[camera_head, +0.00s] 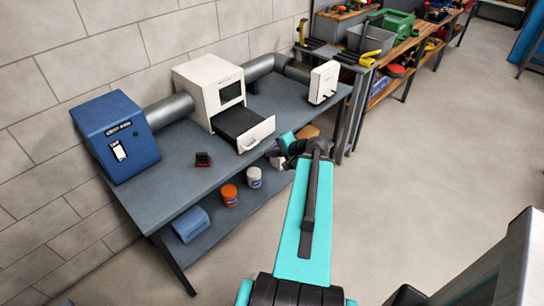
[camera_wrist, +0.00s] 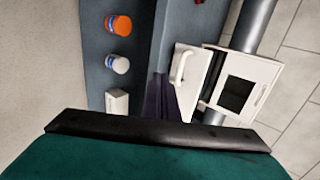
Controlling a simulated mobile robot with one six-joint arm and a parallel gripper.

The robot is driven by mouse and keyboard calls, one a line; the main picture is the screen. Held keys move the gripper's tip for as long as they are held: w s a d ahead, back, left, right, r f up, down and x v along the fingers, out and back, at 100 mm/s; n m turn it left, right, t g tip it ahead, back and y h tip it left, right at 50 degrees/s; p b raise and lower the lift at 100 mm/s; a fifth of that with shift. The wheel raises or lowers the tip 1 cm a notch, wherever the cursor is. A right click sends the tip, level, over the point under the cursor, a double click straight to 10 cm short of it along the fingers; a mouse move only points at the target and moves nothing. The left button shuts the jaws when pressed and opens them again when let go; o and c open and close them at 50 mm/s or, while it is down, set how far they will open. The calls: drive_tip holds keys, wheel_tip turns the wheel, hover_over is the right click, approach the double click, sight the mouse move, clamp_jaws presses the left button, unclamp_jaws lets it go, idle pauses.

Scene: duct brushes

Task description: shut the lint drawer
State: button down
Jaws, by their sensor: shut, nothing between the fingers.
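The lint drawer (camera_head: 256,135) sticks out of the white box (camera_head: 211,88) on the grey bench, with its pale front and handle facing the room. Its dark top or inside shows between front and box. In the wrist view the drawer front (camera_wrist: 188,80) and its white handle stand beside the white box (camera_wrist: 242,88), which has a dark window. My gripper (camera_head: 273,156) is in front of the bench, a little right of and below the drawer front, apart from it in the head view. Its dark fingers (camera_wrist: 160,98) look closed and empty; the wrist housing hides part of the wrist view.
A blue switch box (camera_head: 118,140) and a small dark red-topped block (camera_head: 203,160) are on the bench left of the drawer. A white panel box (camera_head: 323,82) stands right. Orange (camera_head: 229,195) and white (camera_head: 254,177) jars stand on the lower shelf. Floor at right is clear.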

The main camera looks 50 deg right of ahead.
drive_tip(key=shift+w+d+f+p, duration=0.15)
drive_tip(key=shift+w+p, duration=0.4)
drive_tip(key=shift+w, duration=0.85)
drive_tip(key=shift+w+f+p, duration=0.15)
drive_tip(key=shift+w+p, duration=0.4)
drive_tip(key=shift+w, duration=0.85)
drive_tip(key=shift+w+d, duration=0.1)
